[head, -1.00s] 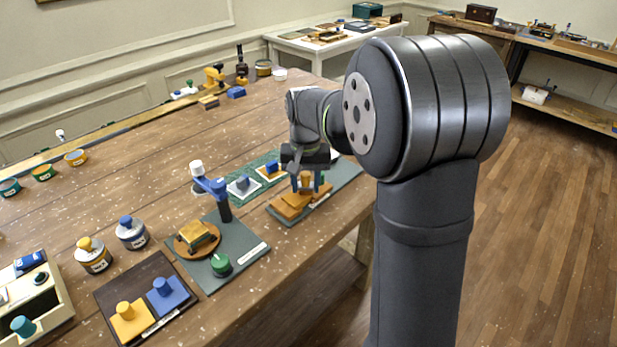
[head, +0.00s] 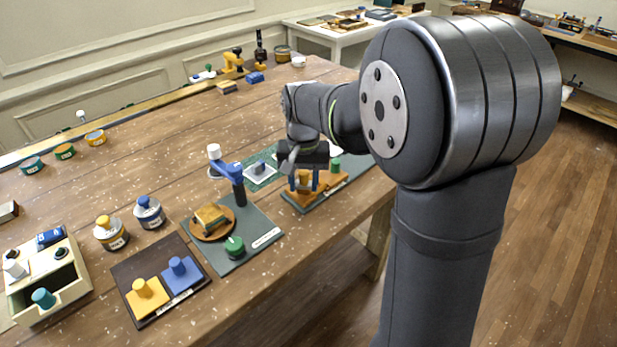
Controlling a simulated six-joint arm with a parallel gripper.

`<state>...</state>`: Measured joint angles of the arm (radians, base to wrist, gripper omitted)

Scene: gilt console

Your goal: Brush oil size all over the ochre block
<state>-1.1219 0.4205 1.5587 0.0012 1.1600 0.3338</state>
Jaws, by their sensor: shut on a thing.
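An ochre block (head: 210,217) rests on the round brown turntable (head: 222,232) on a grey-green board (head: 258,225). My gripper (head: 304,186) is apart from it, to the right, low over the orange wooden rack (head: 298,201). A green-handled item (head: 335,166) stands on the rack just right of the gripper.
Labelled jars (head: 111,234) stand to the left. A dark tray (head: 165,297) holds yellow and blue handled pads.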

